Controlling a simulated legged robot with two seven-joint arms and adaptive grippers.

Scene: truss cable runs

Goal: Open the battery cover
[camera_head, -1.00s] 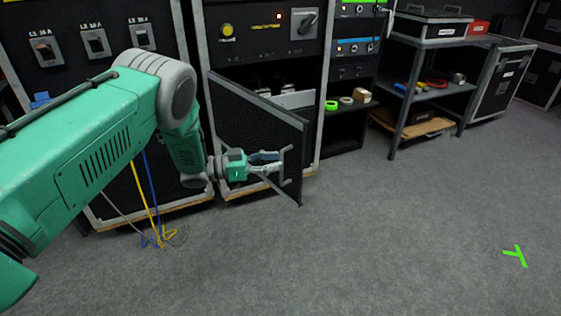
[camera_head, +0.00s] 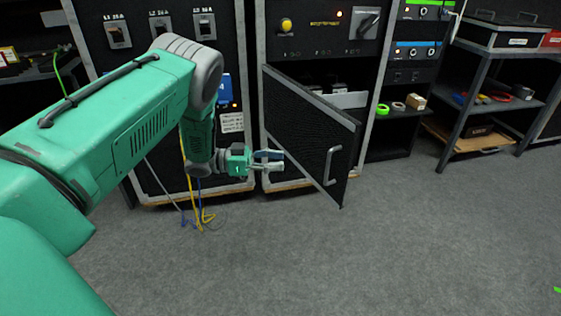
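The battery cover (camera_head: 305,128) is a dark mesh panel with a pale frame. It stands swung partway out from the middle cabinet, with its hinge side at the left. Its pale bar handle (camera_head: 330,166) is near the free right edge. My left gripper (camera_head: 282,160) is in front of the cover's left part, left of the handle and apart from it. Its two fingers point right, with a small gap between them and nothing visible in it. Behind the cover, part of the cabinet's inside (camera_head: 345,98) shows. My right gripper is not in view.
The middle cabinet (camera_head: 320,30) has a yellow button and a rotary switch above the opening. Yellow, blue and grey cables (camera_head: 203,215) hang to the floor at the left. A metal shelf (camera_head: 490,100) stands at the right. The grey floor (camera_head: 400,240) in front is clear.

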